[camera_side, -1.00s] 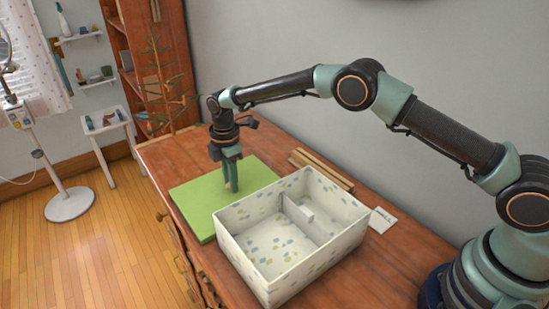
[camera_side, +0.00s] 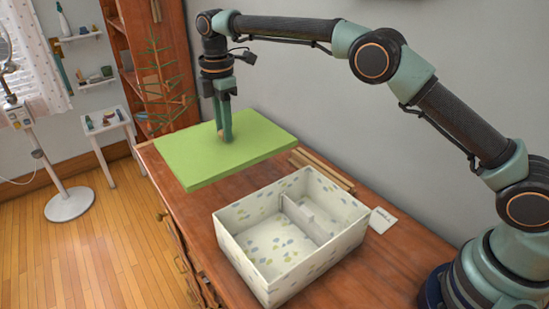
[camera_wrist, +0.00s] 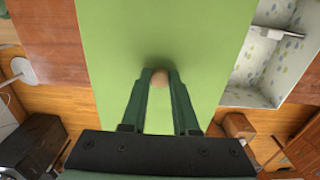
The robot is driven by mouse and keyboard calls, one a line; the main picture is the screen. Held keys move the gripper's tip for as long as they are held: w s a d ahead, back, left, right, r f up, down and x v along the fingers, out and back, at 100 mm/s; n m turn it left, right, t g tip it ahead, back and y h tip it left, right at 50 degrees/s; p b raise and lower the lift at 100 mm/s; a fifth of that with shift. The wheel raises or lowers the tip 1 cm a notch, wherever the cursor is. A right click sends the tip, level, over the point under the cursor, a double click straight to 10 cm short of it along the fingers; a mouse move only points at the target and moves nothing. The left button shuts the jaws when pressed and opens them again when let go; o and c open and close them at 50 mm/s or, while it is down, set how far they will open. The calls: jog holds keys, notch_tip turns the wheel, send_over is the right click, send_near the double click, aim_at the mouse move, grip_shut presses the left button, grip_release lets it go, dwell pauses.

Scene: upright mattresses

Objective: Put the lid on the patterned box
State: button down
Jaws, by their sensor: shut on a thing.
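The lid (camera_side: 255,150) is a flat green slab with a small round tan knob (camera_wrist: 160,78) at its middle. My gripper (camera_side: 223,136) points down and is shut on the knob, holding the lid above the wooden top, behind and to the left of the box. The patterned box (camera_side: 262,272) is white with blue, green and yellow spots. It stands open on the wooden top, with a low divider (camera_side: 305,220) inside and nothing else seen in it. In the wrist view, part of the box (camera_wrist: 262,75) shows to the right of the lid (camera_wrist: 205,30).
Wooden strips (camera_side: 322,169) lie behind the box by the wall, and a white card (camera_side: 382,220) lies to its right. The wooden top (camera_side: 185,210) is bare left of the box. A plant (camera_side: 160,85) stands beyond the far end.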

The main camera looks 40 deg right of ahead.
notch_tip(320, 180, up, 4)
jog(key=shift+r, duration=0.1)
jog(key=shift+s+a+r, duration=0.2)
jog(key=shift+s+r, duration=0.1)
jog(key=shift+s, duration=0.3)
jog(key=s, duration=0.8)
jog(key=shift+s+f, duration=0.1)
jog(key=shift+s, duration=0.05)
jog(key=s+d+f, duration=0.3)
jog(key=s+f, duration=0.6)
jog(key=s, duration=0.3)
jog(key=shift+s+f, duration=0.1)
jog(key=shift+f, duration=0.95)
dwell(1.3)
jog(key=c, duration=0.6)
grip_release()
